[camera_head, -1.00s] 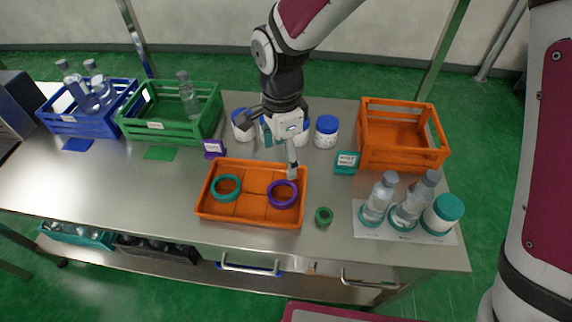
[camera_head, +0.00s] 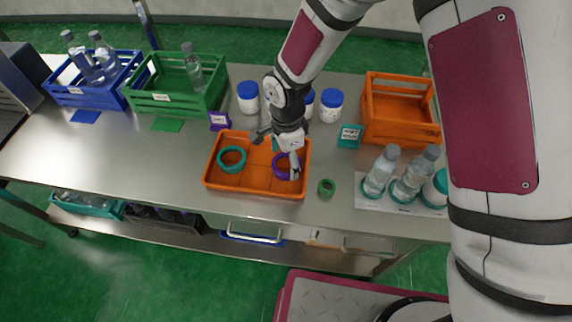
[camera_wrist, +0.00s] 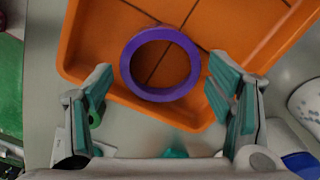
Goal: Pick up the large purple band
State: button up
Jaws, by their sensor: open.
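The large purple band (camera_wrist: 128,72) lies in the orange tray (camera_wrist: 90,45), near one of its walls. In the head view the band (camera_head: 278,165) sits in the right part of the tray (camera_head: 240,187) and is partly hidden by my gripper. My gripper (camera_wrist: 157,86) is open above the tray, with its two teal-padded fingers on either side of the band. No finger is seen closed on it. A teal band (camera_head: 231,159) lies in the left part of the tray.
A small green band (camera_head: 326,188) lies right of the tray. White jars with blue lids (camera_head: 331,105) stand behind. Capped bottles (camera_head: 381,171) stand at the right. Blue (camera_head: 95,95), green (camera_head: 173,103) and orange (camera_head: 400,132) crates line the back.

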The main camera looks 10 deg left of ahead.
jog(key=shift+f, duration=0.5)
jog(key=c, duration=0.4)
jog(key=shift+c, duration=0.2)
jog(key=shift+r, duration=0.15)
jog(key=shift+r, duration=0.55)
notch_tip(320, 180, up, 2)
jog(key=shift+w+r+b, duration=0.1)
jog(key=shift+b, duration=0.25)
jog(key=s+d, duration=0.3)
jog(key=s, duration=0.1)
jog(key=s+d+r, duration=0.1)
jog(key=s+d, duration=0.6)
jog(key=s, duration=0.1)
jog(key=shift+d+r+b, duration=0.25)
jog(key=shift+d+b, duration=0.1)
jog(key=shift+r, duration=0.1)
